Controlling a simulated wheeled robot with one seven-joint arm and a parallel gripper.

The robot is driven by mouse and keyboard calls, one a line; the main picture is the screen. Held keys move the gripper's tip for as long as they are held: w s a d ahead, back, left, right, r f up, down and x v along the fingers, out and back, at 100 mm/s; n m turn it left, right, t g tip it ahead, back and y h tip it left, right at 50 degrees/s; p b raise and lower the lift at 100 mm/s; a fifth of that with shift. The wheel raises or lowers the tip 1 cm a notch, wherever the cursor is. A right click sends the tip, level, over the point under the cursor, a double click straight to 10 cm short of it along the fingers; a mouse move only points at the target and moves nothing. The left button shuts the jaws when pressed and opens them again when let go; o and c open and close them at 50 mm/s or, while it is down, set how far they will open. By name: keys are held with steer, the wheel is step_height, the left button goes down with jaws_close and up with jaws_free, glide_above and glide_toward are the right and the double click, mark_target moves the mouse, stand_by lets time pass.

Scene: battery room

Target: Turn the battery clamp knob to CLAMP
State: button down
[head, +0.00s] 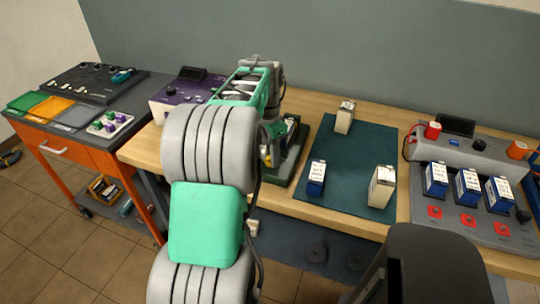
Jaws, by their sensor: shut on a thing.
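The battery clamp stand (290,168) is a dark green fixture on the wooden bench, just right of my arm. My gripper (268,152) is down at the left side of this stand, mostly hidden behind my own wrist and arm links. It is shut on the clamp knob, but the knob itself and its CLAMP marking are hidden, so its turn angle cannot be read.
A dark green mat (345,165) holds several batteries. A grey charging station (470,160) with blue batteries and red buttons stands at right. A purple instrument (180,95) is behind my arm at left. An orange cart (85,150) stands further left.

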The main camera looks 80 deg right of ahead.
steer(key=shift+d+r, duration=0.1)
steer(key=shift+r, duration=0.05)
steer(key=c, duration=1.2)
jaws_free()
steer(key=shift+c, duration=0.2)
steer(key=r, duration=0.4)
steer(key=r+p, duration=0.1)
steer(key=r, duration=0.2)
steer(key=shift+w+d+r, duration=0.15)
steer(key=shift+w+r, duration=0.05)
steer(key=shift+r, duration=0.15)
